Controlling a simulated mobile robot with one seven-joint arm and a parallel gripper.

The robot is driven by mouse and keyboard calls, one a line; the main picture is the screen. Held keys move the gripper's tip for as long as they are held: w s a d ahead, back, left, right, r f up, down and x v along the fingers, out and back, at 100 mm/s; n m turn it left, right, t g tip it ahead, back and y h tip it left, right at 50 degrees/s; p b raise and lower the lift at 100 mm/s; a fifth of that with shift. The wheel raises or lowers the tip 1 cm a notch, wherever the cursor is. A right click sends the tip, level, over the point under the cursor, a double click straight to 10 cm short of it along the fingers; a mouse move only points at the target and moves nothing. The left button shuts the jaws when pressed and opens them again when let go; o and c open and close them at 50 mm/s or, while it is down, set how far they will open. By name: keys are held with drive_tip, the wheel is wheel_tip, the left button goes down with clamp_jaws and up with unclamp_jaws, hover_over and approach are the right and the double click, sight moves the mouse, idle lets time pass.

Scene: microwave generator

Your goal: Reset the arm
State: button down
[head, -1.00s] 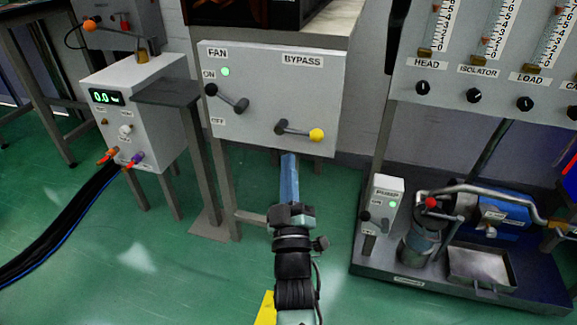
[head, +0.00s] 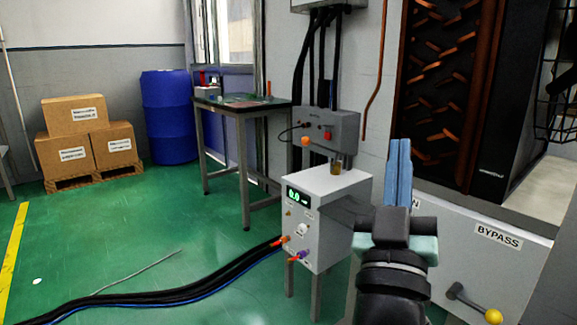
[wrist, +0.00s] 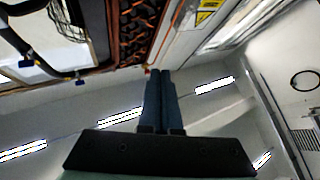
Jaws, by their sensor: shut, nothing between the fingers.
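My gripper (head: 398,172) is in the head view right of centre, with its blue fingers pointing up and pressed together, nothing between them. It stands in front of the fan and bypass panel (head: 462,262) and hides part of it, including most of the FAN side. In the wrist view the closed fingers (wrist: 161,100) point up towards the ceiling and an upper wall, touching nothing that I can see. The bypass lever with a yellow knob (head: 492,316) shows at the lower right of the head view, apart from my gripper.
A white box with a green display (head: 325,215) stands on legs just left of my arm, with black hoses (head: 190,292) running left along the floor. A table (head: 240,103), a blue barrel (head: 167,115) and cardboard boxes (head: 75,115) stand farther back. The green floor at left is mostly open.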

drive_tip(key=s+a+r+t+y+p, duration=0.1)
drive_tip(key=s+a+r+y+p, duration=0.15)
drive_tip(key=s+a+r, duration=0.35)
drive_tip(key=s+a+r+t+y+p, duration=0.1)
drive_tip(key=s+a+r+y+p, duration=0.15)
drive_tip(key=r, duration=0.55)
drive_tip(key=s+a+r+t+y+p, duration=0.1)
drive_tip(key=s+a+r+y, duration=0.2)
drive_tip(key=s+a+r, duration=0.4)
wheel_tip(320, 180, up, 38)
drive_tip(key=w+d+p, duration=0.1)
drive_tip(key=d+p, duration=0.1)
drive_tip(key=p, duration=3.5)
drive_tip(key=shift+w+f+n, duration=0.15)
drive_tip(key=shift+w+n, duration=0.15)
